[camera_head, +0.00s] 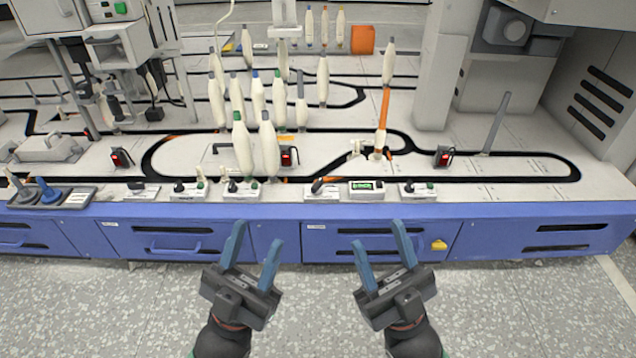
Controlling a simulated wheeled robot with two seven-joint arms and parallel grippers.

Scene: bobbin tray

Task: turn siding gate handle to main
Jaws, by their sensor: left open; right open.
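A white plate (322,196) with a tilted black handle (317,186) sits at the front edge of the table, near the middle. Its label is too small to read, so I cannot tell for sure that it is the siding gate handle, or which way is main. Behind it, a small white and orange piece (357,149) stands by the black track loop. My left gripper (254,245) is open and empty in front of the blue drawers. My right gripper (381,243) is also open and empty there. Both are below and apart from the handle.
Small boxes with black knobs (189,190) (241,187) (417,189) and a green display box (366,188) line the front edge. Tall cream bobbins (269,147) stand behind. A grey rod (497,123) rises at right. The floor before the blue drawers (190,243) is clear.

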